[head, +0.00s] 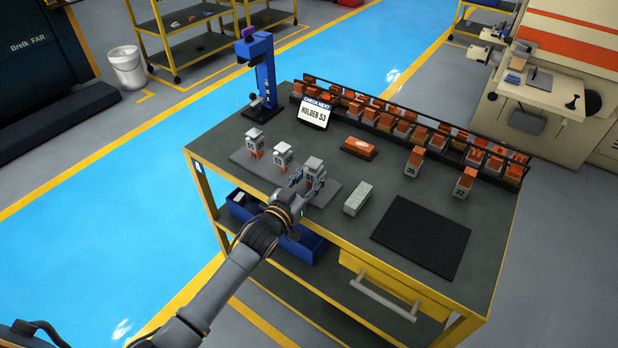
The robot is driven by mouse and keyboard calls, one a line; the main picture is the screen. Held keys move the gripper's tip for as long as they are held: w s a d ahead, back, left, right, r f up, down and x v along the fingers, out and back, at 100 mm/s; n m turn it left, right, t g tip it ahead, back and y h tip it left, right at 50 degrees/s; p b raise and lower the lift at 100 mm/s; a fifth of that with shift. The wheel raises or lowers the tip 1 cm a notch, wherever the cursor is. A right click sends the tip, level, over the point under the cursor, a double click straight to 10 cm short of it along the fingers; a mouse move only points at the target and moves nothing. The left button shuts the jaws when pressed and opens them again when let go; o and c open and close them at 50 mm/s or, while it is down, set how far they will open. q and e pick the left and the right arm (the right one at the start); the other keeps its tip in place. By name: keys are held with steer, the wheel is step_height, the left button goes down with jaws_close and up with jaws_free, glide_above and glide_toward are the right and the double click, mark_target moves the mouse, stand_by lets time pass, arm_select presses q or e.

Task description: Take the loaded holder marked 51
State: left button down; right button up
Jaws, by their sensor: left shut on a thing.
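My left gripper (302,192) is shut on a grey holder (314,165) at the right part of a grey mat (325,193). The number on this holder is too small and too covered by the fingers to read surely. I cannot tell whether it touches the mat. Two more grey-topped holders with copper-coloured parts below, one at the left (254,136) and one in the middle (282,151), stand in line with it on the mat. My right gripper is not in view.
A blue stand (262,75) and a rack (440,124) of copper blocks line the back. Two numbered copper pieces (414,162) (465,181), an orange block (359,148), a pale green block (357,198) and a black mat (421,236) lie rightward.

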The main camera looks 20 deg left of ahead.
mark_target(311, 166)
arm_select(q)
steer(key=shift+r+p, duration=2.75)
steer(key=shift+r, duration=0.45)
